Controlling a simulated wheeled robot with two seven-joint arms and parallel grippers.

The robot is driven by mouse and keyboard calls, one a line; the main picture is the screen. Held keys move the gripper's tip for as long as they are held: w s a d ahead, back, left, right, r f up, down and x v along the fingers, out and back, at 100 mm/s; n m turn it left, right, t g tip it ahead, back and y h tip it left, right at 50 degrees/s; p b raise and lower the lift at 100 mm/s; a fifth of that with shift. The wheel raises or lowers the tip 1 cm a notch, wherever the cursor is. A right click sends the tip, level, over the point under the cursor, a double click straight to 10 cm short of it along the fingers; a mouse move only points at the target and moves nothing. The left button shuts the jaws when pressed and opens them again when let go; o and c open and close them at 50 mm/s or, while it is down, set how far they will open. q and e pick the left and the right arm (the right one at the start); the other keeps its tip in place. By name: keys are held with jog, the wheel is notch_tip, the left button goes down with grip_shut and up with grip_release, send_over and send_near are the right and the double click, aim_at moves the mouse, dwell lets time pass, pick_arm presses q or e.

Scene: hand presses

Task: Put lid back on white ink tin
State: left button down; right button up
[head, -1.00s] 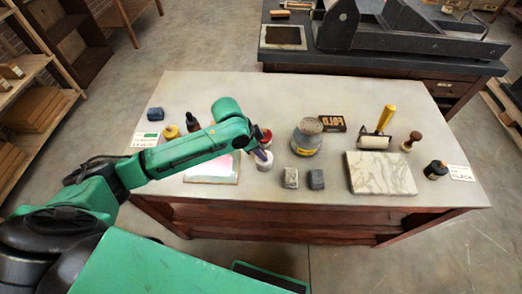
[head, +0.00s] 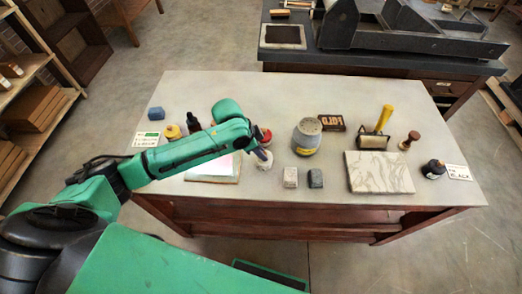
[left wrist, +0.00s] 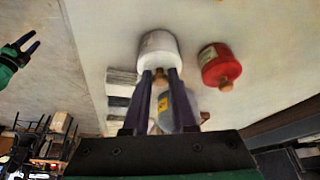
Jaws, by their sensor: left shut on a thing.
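The white ink tin (head: 265,160) stands near the front middle of the table, under my left gripper (head: 261,151). In the left wrist view the white tin (left wrist: 158,48) is at the top middle, with the left gripper's dark fingers (left wrist: 160,73) closed on a small brownish knob at its lid end. The lid itself is hard to tell from the tin, and whether a gap lies between them cannot be told. A red tin (left wrist: 220,66) with a knob stands beside it. My right gripper (left wrist: 22,48) shows at the left edge with its fingers spread.
A grey canister (head: 307,135), two small blocks (head: 290,177), a roller (head: 374,139) and a marbled slab (head: 380,173) stand right of the white tin. A framed sheet (head: 213,172) lies under my left arm. The table's front edge is close; the back middle is clear.

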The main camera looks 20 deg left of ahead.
pick_arm(q)
jog(key=c, duration=0.6)
grip_release()
jog(key=shift+c, duration=0.2)
jog(key=o, duration=0.5)
jog(key=shift+r, duration=0.1)
notch_tip(320, 180, up, 7)
jog(key=p, duration=0.8)
grip_shut()
